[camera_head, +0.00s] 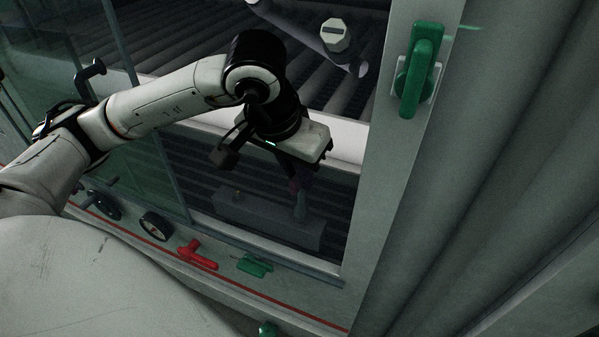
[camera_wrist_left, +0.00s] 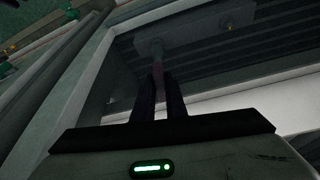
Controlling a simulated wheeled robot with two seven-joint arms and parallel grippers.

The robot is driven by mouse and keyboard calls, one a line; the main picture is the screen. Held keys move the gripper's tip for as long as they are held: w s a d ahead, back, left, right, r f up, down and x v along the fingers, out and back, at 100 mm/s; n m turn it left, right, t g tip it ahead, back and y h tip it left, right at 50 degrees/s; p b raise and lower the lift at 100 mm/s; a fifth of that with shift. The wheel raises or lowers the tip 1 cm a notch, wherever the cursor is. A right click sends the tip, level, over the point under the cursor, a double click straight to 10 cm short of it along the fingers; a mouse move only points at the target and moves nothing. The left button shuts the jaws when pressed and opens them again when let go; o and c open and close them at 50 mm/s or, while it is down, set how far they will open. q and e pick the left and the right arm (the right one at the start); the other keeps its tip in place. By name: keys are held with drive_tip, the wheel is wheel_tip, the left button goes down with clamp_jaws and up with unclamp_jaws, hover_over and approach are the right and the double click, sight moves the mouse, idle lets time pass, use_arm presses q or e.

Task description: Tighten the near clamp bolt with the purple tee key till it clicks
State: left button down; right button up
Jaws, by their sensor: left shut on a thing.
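My left gripper (camera_head: 297,176) reaches down through the opening in the machine. It is shut on the dark purple tee key (camera_wrist_left: 158,76), whose shaft shows between the fingers in the left wrist view. The key points down at a clamp block (camera_head: 262,218) inside the opening; the block also shows in the left wrist view (camera_wrist_left: 190,32). The shaft lines up with a bolt spot on the block, but shadow hides whether the tip is seated. A small yellowish bolt (camera_wrist_left: 208,49) sits elsewhere on the block. My right gripper is out of view.
A white frame post with a green handle (camera_head: 420,70) stands right of the opening. Rollers (camera_head: 345,90) run behind.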

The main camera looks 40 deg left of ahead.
use_arm(q)
drive_tip(key=shift+f+b, duration=1.05)
drive_tip(key=shift+b, duration=0.05)
drive_tip(key=c, duration=2.4)
unclamp_jaws()
clamp_jaws()
